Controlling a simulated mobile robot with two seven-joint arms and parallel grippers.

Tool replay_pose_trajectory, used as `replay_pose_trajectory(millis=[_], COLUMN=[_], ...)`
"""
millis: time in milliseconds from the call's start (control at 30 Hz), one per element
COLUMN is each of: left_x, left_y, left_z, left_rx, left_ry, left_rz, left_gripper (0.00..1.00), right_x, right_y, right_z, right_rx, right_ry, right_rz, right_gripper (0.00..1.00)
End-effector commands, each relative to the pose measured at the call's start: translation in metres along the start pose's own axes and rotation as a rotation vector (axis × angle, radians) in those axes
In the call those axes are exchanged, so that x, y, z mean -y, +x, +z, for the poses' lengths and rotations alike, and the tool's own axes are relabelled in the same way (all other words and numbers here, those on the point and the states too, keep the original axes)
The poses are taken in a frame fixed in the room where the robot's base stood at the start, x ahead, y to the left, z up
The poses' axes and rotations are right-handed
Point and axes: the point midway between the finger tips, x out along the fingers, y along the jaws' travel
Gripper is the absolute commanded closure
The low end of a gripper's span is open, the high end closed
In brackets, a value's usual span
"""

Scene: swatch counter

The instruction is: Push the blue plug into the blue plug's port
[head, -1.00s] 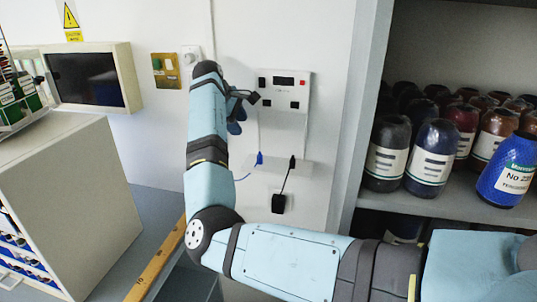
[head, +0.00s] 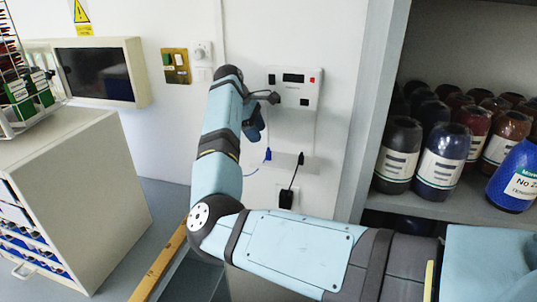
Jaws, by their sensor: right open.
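The blue plug (head: 268,154) sits at the left part of a small white ledge on the wall, with a blue cable trailing down to its left. A white wall panel (head: 292,92) above it has a dark display, dark square openings and a red spot. I cannot tell which opening is the blue plug's port. My right gripper (head: 268,98) is open in front of the panel's left side, above the blue plug and apart from it. My wrist partly hides the gripper. My left gripper is not in view.
A black plug (head: 301,158) stands on the ledge, its cable running down to a black wall block (head: 288,198). A shelf with several bottles (head: 440,160) is at the right. A cabinet (head: 75,190) stands at the left, with a brass switch plate (head: 176,66) on the wall.

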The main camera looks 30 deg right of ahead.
Motion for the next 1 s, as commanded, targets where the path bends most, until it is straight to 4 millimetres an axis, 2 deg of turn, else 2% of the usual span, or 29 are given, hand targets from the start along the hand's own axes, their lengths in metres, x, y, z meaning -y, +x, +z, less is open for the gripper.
replay_pose_trajectory(millis=[100,200,600,900,1000], left_x=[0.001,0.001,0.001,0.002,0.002], left_y=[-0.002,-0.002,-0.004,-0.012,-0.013], left_z=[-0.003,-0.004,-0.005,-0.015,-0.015], left_rx=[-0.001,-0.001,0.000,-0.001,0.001], left_ry=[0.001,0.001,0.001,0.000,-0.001], left_rz=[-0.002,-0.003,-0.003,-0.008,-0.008], left_gripper=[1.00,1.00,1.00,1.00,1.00], right_x=[0.000,0.000,-0.001,-0.002,-0.001], right_y=[0.016,0.024,0.029,0.071,0.077], right_z=[0.000,0.000,0.000,0.001,0.001], right_rx=[0.000,0.000,0.000,-0.001,-0.001], right_ry=[0.000,0.000,0.000,0.000,0.000], right_rz=[-0.001,-0.001,0.000,-0.001,0.000], right_gripper=[0.52,0.52,0.52,0.52,0.52])
